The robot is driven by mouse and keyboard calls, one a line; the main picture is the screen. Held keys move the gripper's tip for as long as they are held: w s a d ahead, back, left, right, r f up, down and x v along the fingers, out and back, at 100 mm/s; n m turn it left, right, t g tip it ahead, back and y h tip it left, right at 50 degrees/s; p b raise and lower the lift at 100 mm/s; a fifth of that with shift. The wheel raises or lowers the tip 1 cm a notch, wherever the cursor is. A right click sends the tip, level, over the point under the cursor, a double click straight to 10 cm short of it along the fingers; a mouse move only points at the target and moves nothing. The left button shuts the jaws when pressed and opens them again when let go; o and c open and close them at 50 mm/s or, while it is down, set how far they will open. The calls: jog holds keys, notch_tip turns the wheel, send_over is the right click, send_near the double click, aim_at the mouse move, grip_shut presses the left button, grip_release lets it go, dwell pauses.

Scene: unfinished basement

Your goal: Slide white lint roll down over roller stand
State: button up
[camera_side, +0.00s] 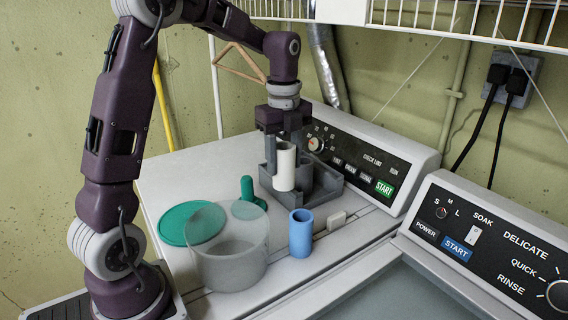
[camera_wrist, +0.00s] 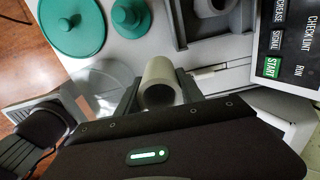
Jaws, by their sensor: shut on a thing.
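The white lint roll (camera_side: 284,168) is upright between the fingers of my gripper (camera_side: 287,148), which is shut on it. In the wrist view, its open round end (camera_wrist: 160,76) faces the camera between both fingers (camera_wrist: 160,95). A green upright post on a round base (camera_side: 248,187) looks to be the roller stand. It stands bare to the left of the roll in the side view, apart from it. From above, it shows at the top of the wrist view (camera_wrist: 130,14). I cannot tell how far the roll's lower end is above the surface.
A grey walled tray (camera_side: 328,188) lies behind and right of the roll. The machine's control panel (camera_side: 365,160) rises at the back right.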

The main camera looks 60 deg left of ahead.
notch_tip(320, 180, up, 3)
send_over(246, 177)
jog(key=shift+r, duration=0.1)
jog(key=shift+f, duration=5.85)
jog(key=o, duration=1.4)
jog(key=shift+r, duration=0.1)
